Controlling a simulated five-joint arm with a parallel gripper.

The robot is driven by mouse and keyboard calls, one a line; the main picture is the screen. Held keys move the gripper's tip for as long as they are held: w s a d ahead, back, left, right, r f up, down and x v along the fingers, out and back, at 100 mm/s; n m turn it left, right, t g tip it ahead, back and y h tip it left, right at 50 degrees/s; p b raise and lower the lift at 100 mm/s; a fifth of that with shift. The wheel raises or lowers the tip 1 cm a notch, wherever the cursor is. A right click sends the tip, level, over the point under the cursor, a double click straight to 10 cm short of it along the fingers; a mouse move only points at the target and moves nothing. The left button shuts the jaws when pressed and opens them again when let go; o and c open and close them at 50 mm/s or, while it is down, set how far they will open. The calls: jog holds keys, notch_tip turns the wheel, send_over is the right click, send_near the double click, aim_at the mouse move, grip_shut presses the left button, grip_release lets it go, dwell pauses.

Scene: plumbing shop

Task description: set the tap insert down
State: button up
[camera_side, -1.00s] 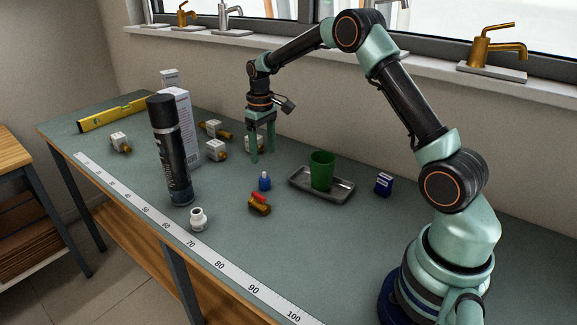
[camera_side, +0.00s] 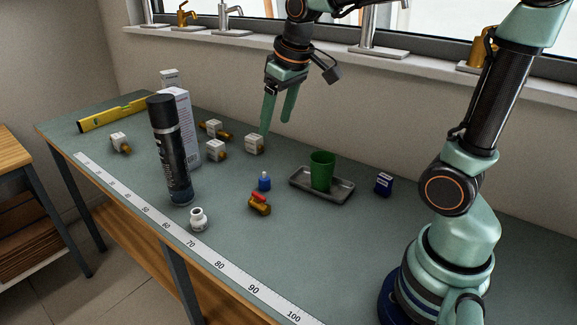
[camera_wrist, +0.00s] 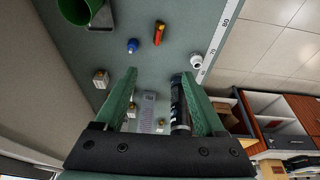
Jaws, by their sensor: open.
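Several white block-like tap inserts with brass ends are on the grey-green bench. One tap insert (camera_side: 254,144) rests on the bench right of the others, near the wall; it also shows in the wrist view (camera_wrist: 101,79), left of my fingers. The others are two by the tall box, (camera_side: 214,129) and (camera_side: 216,151), and one at the far left (camera_side: 120,142). My gripper (camera_side: 276,125) is open and empty, raised above the bench near the right-hand insert. In the wrist view nothing is between my fingers (camera_wrist: 158,76) at their tips.
A black spray can (camera_side: 170,150) and a white box (camera_side: 183,110) stand tall on the left. A green cup (camera_side: 322,170) stands on a grey tray (camera_side: 342,193). A blue bottle (camera_side: 264,182), red-handled brass valve (camera_side: 259,204) and white fitting (camera_side: 198,220) lie nearer the front.

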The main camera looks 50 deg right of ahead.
jog(key=s+a+t, duration=0.1)
jog(key=s+a, duration=0.2)
jog(key=s, duration=0.5)
jog(key=shift+s+a+f+t, duration=0.15)
jog(key=shift+f+t, duration=0.25)
jog(key=shift+s+a+f, duration=0.1)
jog(key=shift+s+f, duration=0.1)
jog(key=shift+s, duration=0.1)
jog(key=c, duration=0.4)
jog(key=w+d+f+t, duration=0.25)
jog(key=w+f, duration=0.25)
jog(key=w, duration=0.4)
jog(key=t+h, duration=0.3)
jog(key=t, duration=0.2)
send_near(265, 173)
jog(key=x, duration=0.3)
jog(key=shift+w+a+r, duration=0.15)
jog(key=shift+w+a, duration=0.05)
jog(key=shift+a, duration=0.05)
jog(key=shift+s+d+f, duration=0.2)
jog(key=shift+s+f, duration=0.05)
jog(key=shift+x, duration=3.8)
